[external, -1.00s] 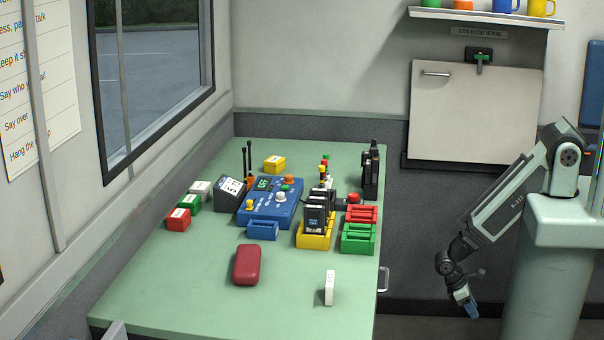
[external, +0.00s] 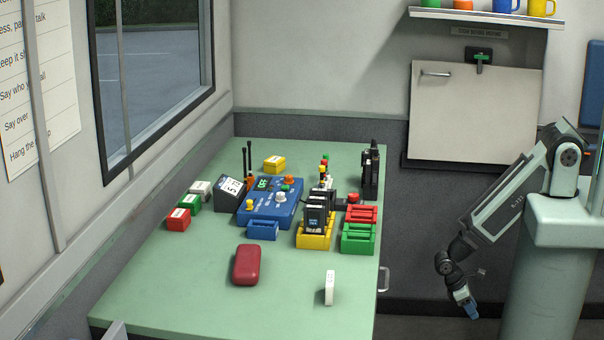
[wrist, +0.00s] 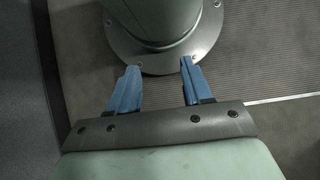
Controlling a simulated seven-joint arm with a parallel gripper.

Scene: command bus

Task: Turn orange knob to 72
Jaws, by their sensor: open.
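The blue control box (external: 270,208) sits on the green table and carries a small green digital display (external: 263,184), too small to read surely. An orange knob (external: 288,180) is on its top at the back right, and a white knob (external: 280,197) is nearer the front. My gripper (external: 466,304) hangs low to the right of the table, far from the box. In the wrist view my gripper (wrist: 158,82) has its two blue fingers apart with nothing between them. That view shows only the floor and my base.
On the green table (external: 190,290) stand a dark box with a white dial (external: 230,190), a yellow tray with black radios (external: 314,225), red and green trays (external: 358,238), a red case (external: 246,265) and a white block (external: 330,288). The table's front is mostly clear.

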